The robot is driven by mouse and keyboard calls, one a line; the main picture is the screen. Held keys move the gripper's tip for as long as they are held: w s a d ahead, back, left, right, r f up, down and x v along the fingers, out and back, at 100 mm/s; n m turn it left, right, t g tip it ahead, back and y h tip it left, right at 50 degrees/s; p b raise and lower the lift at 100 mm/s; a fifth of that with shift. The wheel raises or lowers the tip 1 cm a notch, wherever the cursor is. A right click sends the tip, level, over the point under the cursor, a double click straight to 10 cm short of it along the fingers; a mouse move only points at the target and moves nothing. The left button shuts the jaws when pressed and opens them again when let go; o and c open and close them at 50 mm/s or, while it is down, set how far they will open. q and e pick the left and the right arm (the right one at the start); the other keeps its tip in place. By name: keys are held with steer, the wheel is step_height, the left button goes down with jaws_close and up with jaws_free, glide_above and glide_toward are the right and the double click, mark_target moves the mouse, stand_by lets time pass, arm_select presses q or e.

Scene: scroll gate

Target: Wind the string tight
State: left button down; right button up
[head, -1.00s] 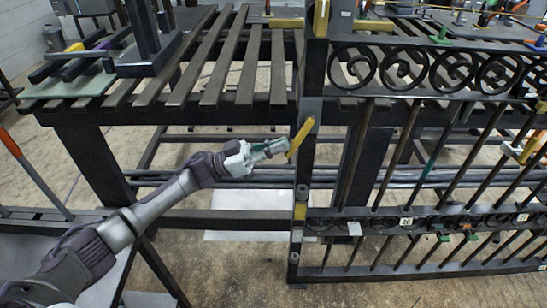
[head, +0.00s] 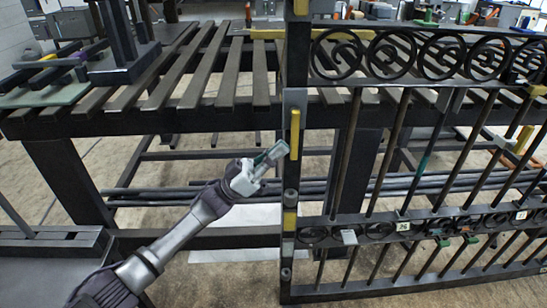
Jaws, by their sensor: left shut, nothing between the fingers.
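A yellow handle (head: 295,133) stands upright on a grey plate on the dark post (head: 297,60) at the left end of the metal gate. My left gripper (head: 280,149) is shut and empty. Its fingertips are just left of the handle and a little below its middle; I cannot tell whether they touch it. My left arm reaches up from the bottom left. I cannot make out a string. My right gripper is not clearly visible.
The gate (head: 420,95) with scrolls and bars fills the right side. A slatted dark table (head: 185,85) stands behind, with a green-grey plate (head: 45,97) on it. Clamp-like fittings (head: 525,140) sit among the bars. Floor shows below the table.

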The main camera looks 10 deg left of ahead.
arm_select(q)
steer(key=shift+d+h, duration=0.1)
steer(key=shift+h, duration=0.2)
arm_select(e)
steer(key=shift+v, duration=1)
arm_select(q)
steer(key=shift+f, duration=0.15)
steer(key=v, duration=1.2)
steer(key=shift+s, duration=0.1)
arm_select(e)
steer(key=shift+s+d, duration=0.1)
steer(key=shift+s, duration=0.05)
